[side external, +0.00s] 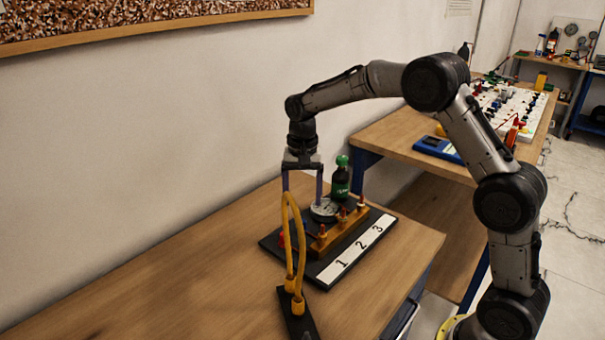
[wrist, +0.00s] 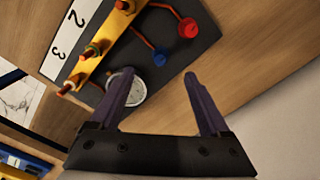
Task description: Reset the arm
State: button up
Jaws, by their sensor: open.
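My gripper (side external: 303,194) points down over the back left of the black board (side external: 270,243), close to the round gauge (side external: 323,210). In the wrist view its two purple fingers (wrist: 159,74) are spread apart with nothing between them. The left finger partly covers the gauge (wrist: 138,93) in that view. The board carries a yellow block (side external: 340,236) with several red-topped posts and a white strip (side external: 358,250) marked 1, 2, 3. A red knob (wrist: 188,28) and a blue knob (wrist: 159,59) show on the board in the wrist view.
A yellow cable loop (side external: 290,235) rises from a black base (side external: 297,322) in front of the board, overlapping my gripper in the side view. A dark bottle with a green cap (side external: 341,180) stands behind the gauge. The wooden table (side external: 150,290) is bare on the left.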

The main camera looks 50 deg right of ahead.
jog(key=s+a+r+t, duration=0.1)
jog(key=s+r, duration=0.1)
jog(key=r, duration=0.6)
jog(key=s+a+r+t, duration=0.1)
jog(key=s+r, duration=0.1)
jog(key=r, duration=0.5)
jog(key=s+a+r+n+t, duration=0.1)
jog(key=s+r+n, duration=0.1)
jog(key=s+r, duration=0.5)
jog(key=s+a+f+n+t, duration=0.1)
jog(key=s+f+n, duration=0.3)
jog(key=s, duration=0.6)
jog(key=s+a+f+n+t, duration=0.1)
jog(key=s+f+n, duration=0.3)
jog(key=s+f, duration=0.3)
jog(key=s, duration=0.3)
jog(key=shift+f+t, duration=0.3)
jog(key=shift+f, duration=0.1)
